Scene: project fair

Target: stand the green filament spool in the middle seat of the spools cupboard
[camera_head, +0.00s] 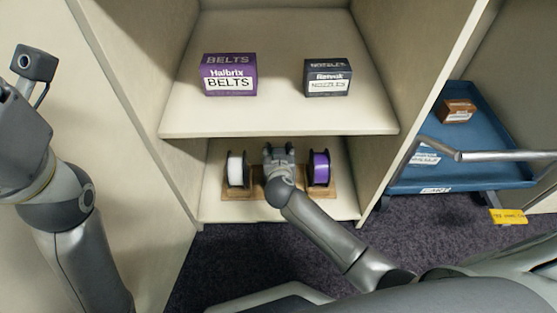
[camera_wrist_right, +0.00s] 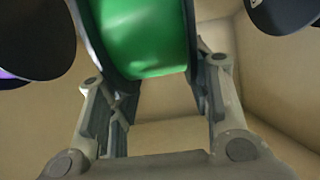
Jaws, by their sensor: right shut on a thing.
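The green filament spool (camera_wrist_right: 146,38) shows in the right wrist view, with its dark flanges between my right gripper's fingers (camera_wrist_right: 160,95). My right gripper (camera_head: 279,152) is shut on it. In the head view the gripper is inside the lower compartment of the cupboard (camera_head: 280,126), over the middle of a wooden spool rack (camera_head: 258,190). The gripper hides the green spool there, so I cannot tell whether it touches the rack. A white spool (camera_head: 236,169) stands left of the gripper and a purple spool (camera_head: 319,168) stands right.
On the shelf above stand a purple belts box (camera_head: 228,75) and a dark box (camera_head: 328,78). A blue cart (camera_head: 455,173) with a brown box (camera_head: 457,111) stands to the right. The neighbouring spools leave little room beside the gripper.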

